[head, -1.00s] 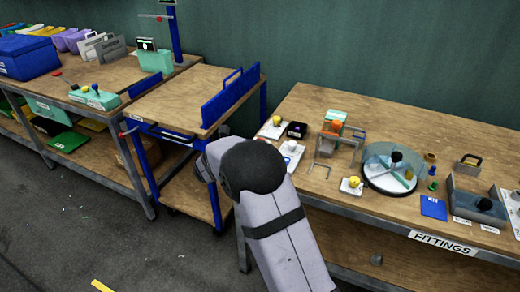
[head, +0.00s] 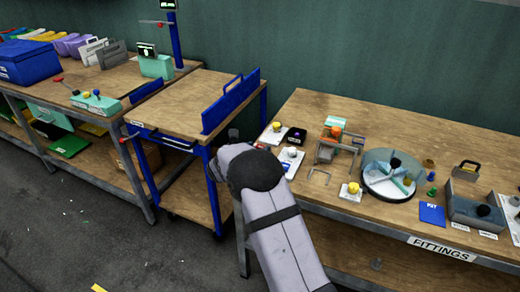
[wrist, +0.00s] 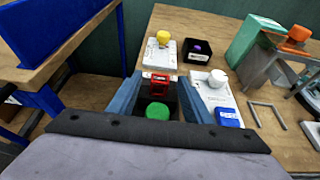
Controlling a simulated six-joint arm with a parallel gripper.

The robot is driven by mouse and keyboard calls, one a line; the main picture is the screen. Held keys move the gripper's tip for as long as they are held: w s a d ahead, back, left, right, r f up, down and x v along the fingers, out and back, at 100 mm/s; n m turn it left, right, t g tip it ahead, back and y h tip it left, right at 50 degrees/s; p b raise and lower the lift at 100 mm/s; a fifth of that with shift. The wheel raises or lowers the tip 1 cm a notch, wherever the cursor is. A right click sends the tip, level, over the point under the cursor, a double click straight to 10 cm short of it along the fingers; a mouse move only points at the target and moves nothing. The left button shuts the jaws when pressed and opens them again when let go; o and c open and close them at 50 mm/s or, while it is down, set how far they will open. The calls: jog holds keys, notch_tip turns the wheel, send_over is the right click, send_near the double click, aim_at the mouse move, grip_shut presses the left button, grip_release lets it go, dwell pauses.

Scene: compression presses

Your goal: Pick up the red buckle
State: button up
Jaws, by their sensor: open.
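A small red piece, which looks like the red buckle (wrist: 160,84), shows in the wrist view between my gripper's fingers, just above a round green piece (wrist: 157,111). Both appear against a dark area, and I cannot tell what the red piece rests on. My gripper (wrist: 158,101) is open, with one blue-grey finger on each side of the red piece. No grip on it shows. In the head view my arm hides the gripper, and I cannot make out the buckle there.
A white plate with a yellow knob (wrist: 164,38), a black box (wrist: 198,50) and a plate with a white knob (wrist: 217,78) lie close by. A blue block (wrist: 228,117) is at right. A wire frame and a round divided tray (head: 368,185) stand farther right on the fittings bench (head: 400,118).

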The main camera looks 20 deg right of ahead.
jog(key=shift+w+d+f, duration=0.25)
jog(key=shift+w+d, duration=0.15)
jog(key=shift+d, duration=0.05)
jog(key=shift+c, duration=0.3)
jog(key=c, duration=1)
jog(key=shift+c, duration=0.2)
notch_tip(320, 180, up, 10)
